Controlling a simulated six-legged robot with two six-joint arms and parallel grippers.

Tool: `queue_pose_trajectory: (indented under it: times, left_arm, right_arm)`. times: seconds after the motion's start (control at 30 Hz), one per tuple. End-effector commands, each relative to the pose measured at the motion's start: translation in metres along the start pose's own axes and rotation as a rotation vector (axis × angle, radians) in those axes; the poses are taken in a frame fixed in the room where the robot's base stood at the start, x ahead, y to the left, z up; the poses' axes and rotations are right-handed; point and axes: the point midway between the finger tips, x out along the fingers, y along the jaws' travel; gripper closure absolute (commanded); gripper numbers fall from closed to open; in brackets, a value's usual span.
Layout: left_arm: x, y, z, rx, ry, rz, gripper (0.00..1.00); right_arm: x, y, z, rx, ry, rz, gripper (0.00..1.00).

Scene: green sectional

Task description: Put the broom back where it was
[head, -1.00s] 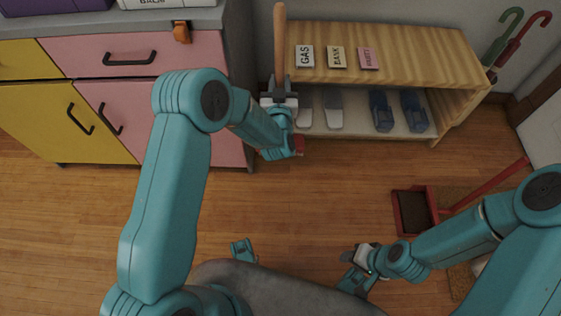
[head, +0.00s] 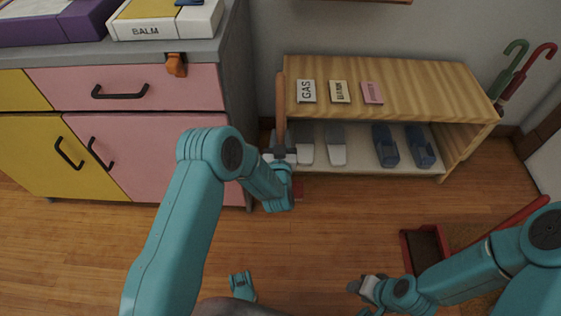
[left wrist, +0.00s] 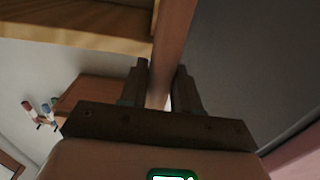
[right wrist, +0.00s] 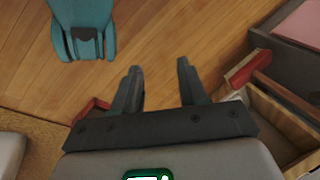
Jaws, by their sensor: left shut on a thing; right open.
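The broom's wooden handle (head: 281,102) stands about upright in the gap between the pink and yellow cabinet and the wooden shoe bench, in the head view. My left gripper (head: 282,148) is shut around the handle, and the left wrist view shows the handle (left wrist: 174,40) between its fingers (left wrist: 160,88). A small red part (head: 298,191) shows low behind my left gripper, probably the broom head. The broom's lower end is mostly hidden by my arm. My right gripper (head: 364,288) is open and empty above the floor; its spread fingers (right wrist: 158,88) show in the right wrist view.
The cabinet (head: 150,150) stands left of the broom, the bench (head: 440,85) right, with shoes on its lower shelf (head: 360,167). A red dustpan (head: 405,250) lies on the floor at right. Umbrellas (head: 515,72) stand at the far right. The floor (head: 340,225) before the bench is clear.

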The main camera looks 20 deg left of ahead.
Motion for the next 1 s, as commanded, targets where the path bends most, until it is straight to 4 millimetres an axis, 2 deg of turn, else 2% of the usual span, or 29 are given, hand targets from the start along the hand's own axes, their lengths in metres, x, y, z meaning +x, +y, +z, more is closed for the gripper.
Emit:
queue_pose_trajectory:
  times: [0.03,0.1,0.37,0.57,0.97,1.0]
  left_arm:
    - [0.001,0.0,0.016,0.0,0.003,-0.001,1.0]
    - [0.001,0.0,0.027,-0.001,0.005,-0.001,1.0]
    - [0.003,0.0,0.046,-0.001,0.005,-0.001,1.0]
    - [0.004,0.0,0.079,-0.001,0.004,0.0,1.0]
    - [0.004,0.0,0.083,-0.001,0.004,0.0,1.0]
    - [0.004,0.0,0.084,-0.001,0.001,0.0,0.56]
  right_arm:
    - [0.01,0.003,-0.003,-0.003,0.012,-0.001,0.57]
    - [0.014,0.005,-0.007,-0.006,0.028,-0.001,0.57]
    - [0.022,0.007,-0.014,-0.012,0.053,-0.002,0.57]
    - [0.037,0.012,-0.024,-0.019,0.088,-0.003,0.57]
    - [0.036,0.012,-0.026,-0.021,0.096,-0.003,0.57]
    - [0.036,0.012,-0.026,-0.021,0.096,-0.003,0.57]
